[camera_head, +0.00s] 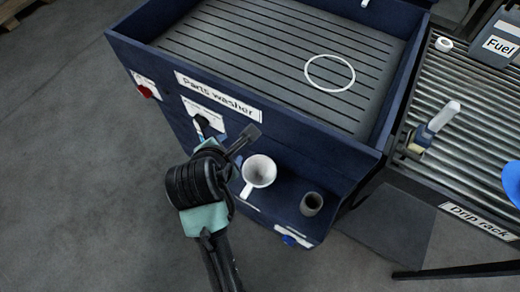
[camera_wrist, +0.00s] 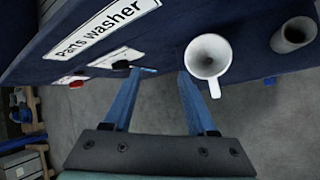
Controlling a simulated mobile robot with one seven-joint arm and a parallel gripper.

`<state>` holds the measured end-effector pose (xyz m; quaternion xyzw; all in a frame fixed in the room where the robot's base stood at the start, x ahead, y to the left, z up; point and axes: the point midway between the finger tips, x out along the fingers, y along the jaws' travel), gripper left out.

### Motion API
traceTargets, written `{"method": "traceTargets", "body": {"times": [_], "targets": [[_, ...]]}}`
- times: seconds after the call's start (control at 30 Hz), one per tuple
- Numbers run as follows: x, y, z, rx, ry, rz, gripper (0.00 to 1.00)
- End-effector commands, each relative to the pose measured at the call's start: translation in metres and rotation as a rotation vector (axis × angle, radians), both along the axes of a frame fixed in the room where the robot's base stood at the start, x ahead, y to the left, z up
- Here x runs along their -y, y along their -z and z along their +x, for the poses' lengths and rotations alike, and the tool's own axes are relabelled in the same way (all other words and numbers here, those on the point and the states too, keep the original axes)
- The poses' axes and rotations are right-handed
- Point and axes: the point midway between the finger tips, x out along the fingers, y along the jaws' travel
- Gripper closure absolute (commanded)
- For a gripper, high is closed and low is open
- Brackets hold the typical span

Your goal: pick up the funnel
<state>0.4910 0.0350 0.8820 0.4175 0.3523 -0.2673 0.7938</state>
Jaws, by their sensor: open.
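In the wrist view the funnel (camera_wrist: 208,56) lies just right of the right finger's tip, not between the fingers. My gripper (camera_wrist: 159,74) is open and empty, with its two fingers apart. In the head view my gripper (camera_head: 230,146) is to the left of the funnel, close to the washer's front. Whether a finger touches the funnel, I cannot tell.
A grey cup (camera_head: 312,204) stands on the ledge right of the funnel. The parts washer (camera_head: 330,143) has a ribbed top with a white ring (camera_head: 330,72). The drip rack (camera_head: 470,150) at the right holds a brush (camera_head: 436,124) and a fuel can (camera_head: 496,42).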

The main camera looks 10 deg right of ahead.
Motion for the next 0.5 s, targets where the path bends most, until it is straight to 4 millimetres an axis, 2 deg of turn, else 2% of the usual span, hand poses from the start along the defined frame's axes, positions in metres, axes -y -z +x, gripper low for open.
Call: {"method": "traceTargets", "body": {"times": [0.03, 0.1, 0.23, 0.37, 0.5], "targets": [[0.000, -0.004, -0.019, -0.096, -0.067, -0.070, 0.43], [0.003, 0.007, -0.041, -0.204, -0.152, -0.152, 0.43], [0.007, 0.020, -0.071, -0.345, -0.273, -0.246, 0.43], [0.009, 0.030, -0.084, -0.407, -0.331, -0.286, 0.43], [0.014, 0.052, -0.080, -0.418, -0.341, -0.293, 0.43]]}}
